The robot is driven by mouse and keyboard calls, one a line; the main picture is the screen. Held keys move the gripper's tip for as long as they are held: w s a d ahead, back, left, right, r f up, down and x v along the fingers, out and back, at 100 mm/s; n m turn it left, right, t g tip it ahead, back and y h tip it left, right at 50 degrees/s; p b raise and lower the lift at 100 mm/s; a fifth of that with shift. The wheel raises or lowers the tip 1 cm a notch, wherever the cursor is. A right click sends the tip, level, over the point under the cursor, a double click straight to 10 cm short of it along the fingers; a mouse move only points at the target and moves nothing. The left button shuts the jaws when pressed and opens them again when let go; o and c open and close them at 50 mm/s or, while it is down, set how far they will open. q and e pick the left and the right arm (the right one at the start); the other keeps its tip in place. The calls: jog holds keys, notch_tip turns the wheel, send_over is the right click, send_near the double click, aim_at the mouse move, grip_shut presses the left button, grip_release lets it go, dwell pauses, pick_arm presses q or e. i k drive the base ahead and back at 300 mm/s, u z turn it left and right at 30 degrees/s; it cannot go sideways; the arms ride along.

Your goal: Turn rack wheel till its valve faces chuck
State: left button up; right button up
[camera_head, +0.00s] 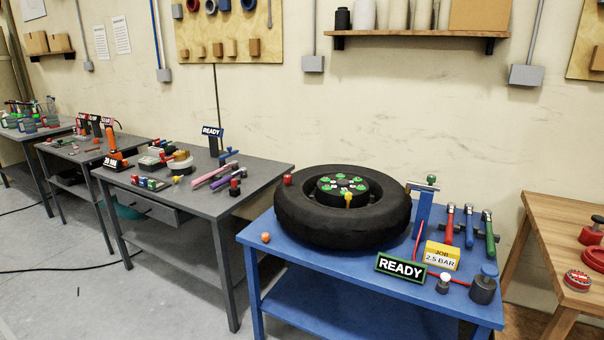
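The wheel, a thick black tyre (310,227), lies flat on the blue table (258,248). Its dark hub (343,188) carries several green-and-white pieces. A small yellow piece (348,197) stands on the hub's near side; I cannot tell whether it is the valve. A blue post (422,212) with a grey top and a green knob (432,179) stands right of the tyre. A red hose (417,243) hangs beside it. I cannot clearly make out the chuck. Neither of my grippers is in view.
A READY sign (401,268), a yellow-and-white "JOB 2.5 BAR" block (441,256) and a grey cylinder (484,289) stand on the blue table's right. An orange ball (265,238) lies left. Grey benches (250,175) hold other tools.

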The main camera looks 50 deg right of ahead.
aim_at(376, 214)
jog(key=z, duration=0.65)
jog(key=i, duration=0.85)
jog(key=z, duration=0.9)
